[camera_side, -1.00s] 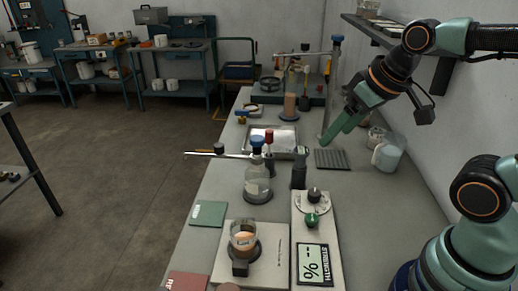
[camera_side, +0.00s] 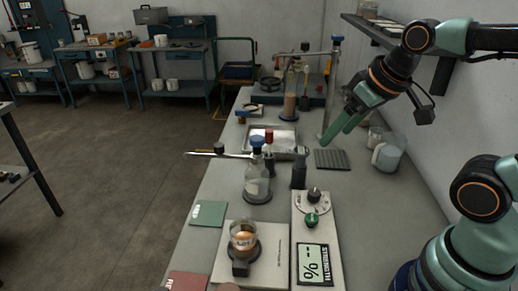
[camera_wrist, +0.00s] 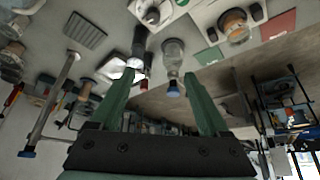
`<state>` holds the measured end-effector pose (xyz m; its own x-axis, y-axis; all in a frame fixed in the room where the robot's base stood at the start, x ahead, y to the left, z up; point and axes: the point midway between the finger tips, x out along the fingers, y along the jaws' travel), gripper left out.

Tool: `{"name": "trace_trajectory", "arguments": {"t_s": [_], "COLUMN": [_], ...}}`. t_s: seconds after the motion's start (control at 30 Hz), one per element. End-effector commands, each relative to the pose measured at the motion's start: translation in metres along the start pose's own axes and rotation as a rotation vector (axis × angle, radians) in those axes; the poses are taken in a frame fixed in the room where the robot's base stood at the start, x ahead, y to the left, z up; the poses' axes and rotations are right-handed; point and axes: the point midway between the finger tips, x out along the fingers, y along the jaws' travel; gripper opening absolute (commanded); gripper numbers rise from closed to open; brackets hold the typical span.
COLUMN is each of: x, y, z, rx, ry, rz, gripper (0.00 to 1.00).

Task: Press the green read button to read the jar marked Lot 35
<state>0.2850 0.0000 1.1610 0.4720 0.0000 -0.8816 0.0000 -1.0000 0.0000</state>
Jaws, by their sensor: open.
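The green read button (camera_side: 312,220) sits on a pale instrument panel, between a dial and a display (camera_side: 314,264) that shows dashes and a percent sign. A small glass jar (camera_side: 243,238) with orange-brown contents stands in a dark round holder to the left of the panel. Its label is too small to read. The jar also shows in the wrist view (camera_wrist: 236,24), near the top. My gripper (camera_side: 337,138) is open and empty, up behind the panel and well apart from the button. Its two green fingers (camera_wrist: 160,74) point toward the bench in the wrist view.
A flask with a blue stopper (camera_side: 257,180) and a dark upright post (camera_side: 299,172) stand behind the panel. A tall metal stand (camera_side: 328,100), a ribbed dark pad (camera_side: 331,159) and a pitcher (camera_side: 388,152) are near my gripper. The bench right of the panel is clear.

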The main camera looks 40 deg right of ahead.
Motion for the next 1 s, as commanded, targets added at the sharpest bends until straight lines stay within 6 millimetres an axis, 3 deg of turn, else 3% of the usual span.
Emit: {"name": "trace_trajectory", "arguments": {"t_s": [0.13, 0.17, 0.33, 0.37, 1.0], "x": [0.0, 0.0, 0.0, 0.0, 0.0], "y": [0.0, 0.0, 0.0, 0.0, 0.0], "z": [0.0, 0.0, 0.0, 0.0, 0.0], "rx": [0.0, 0.0, 0.0, 0.0, 0.0], "ry": [0.0, 0.0, 0.0, 0.0, 0.0], "rz": [0.0, 0.0, 0.0, 0.0, 0.0], "gripper": [0.79, 0.71, 0.06, 0.0, 0.0]}}
